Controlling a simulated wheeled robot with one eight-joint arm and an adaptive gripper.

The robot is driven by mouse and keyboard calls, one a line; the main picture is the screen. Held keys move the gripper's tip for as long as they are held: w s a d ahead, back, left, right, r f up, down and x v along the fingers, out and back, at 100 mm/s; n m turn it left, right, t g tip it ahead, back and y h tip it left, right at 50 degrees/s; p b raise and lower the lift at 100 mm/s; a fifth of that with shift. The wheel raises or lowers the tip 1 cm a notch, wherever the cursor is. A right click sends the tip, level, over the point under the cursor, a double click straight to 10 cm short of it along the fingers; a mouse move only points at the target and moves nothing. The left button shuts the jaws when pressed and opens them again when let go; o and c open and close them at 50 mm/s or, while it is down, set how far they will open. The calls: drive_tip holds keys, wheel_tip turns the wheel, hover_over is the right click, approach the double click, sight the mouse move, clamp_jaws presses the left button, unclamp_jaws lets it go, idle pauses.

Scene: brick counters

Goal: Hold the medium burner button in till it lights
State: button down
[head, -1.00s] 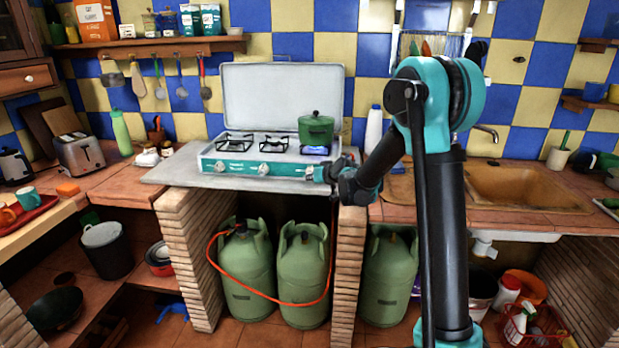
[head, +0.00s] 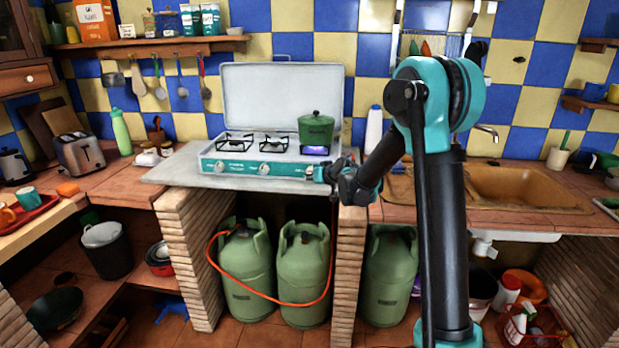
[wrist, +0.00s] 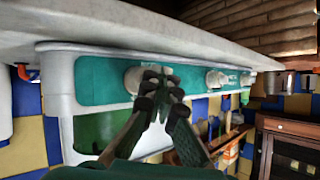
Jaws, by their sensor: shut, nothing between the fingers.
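The teal and white gas stove (head: 245,169) stands open on the counter, with knobs along its teal front. A green lidded pot (head: 316,129) sits on its right burner, where a blue-violet flame (head: 314,151) shows. My gripper (head: 324,173) is at the right end of the front panel, by the right knob (head: 309,171). In the wrist view my gripper (wrist: 160,82) is shut and empty, its fingertips at a pale round knob (wrist: 133,80) and partly covering it. They look in contact. Another knob (wrist: 214,79) is apart from them. The label by the near knob is unreadable.
The grey counter slab (head: 172,170) overhangs brick pillars, with green gas bottles (head: 303,270) and an orange hose beneath. A white bottle (head: 374,129) stands right of the stove. A toaster (head: 80,153) is at the left. The sink (head: 525,188) lies beyond my arm.

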drive_tip(key=shift+s, duration=0.15)
idle(0.6)
drive_tip(key=shift+s, duration=0.7)
drive_tip(key=s, duration=0.5)
drive_tip(key=shift+a, duration=0.1)
drive_tip(key=s+d+f+m+g+h, duration=0.1)
drive_tip(key=s+d+f+g+h, duration=0.1)
drive_tip(key=s+d, duration=0.7)
drive_tip(key=s+d+f+m+g+h, duration=0.2)
drive_tip(key=s+d+f, duration=0.2)
drive_tip(key=s+d, duration=0.6)
drive_tip(key=s+d+f+m+g+h, duration=0.1)
drive_tip(key=s+d+f+h, duration=0.2)
drive_tip(key=s+d, duration=0.6)
drive_tip(key=s, duration=0.8)
drive_tip(key=shift+d+f+g, duration=0.25)
drive_tip(key=shift+f+g, duration=0.05)
drive_tip(key=shift+g, duration=0.1)
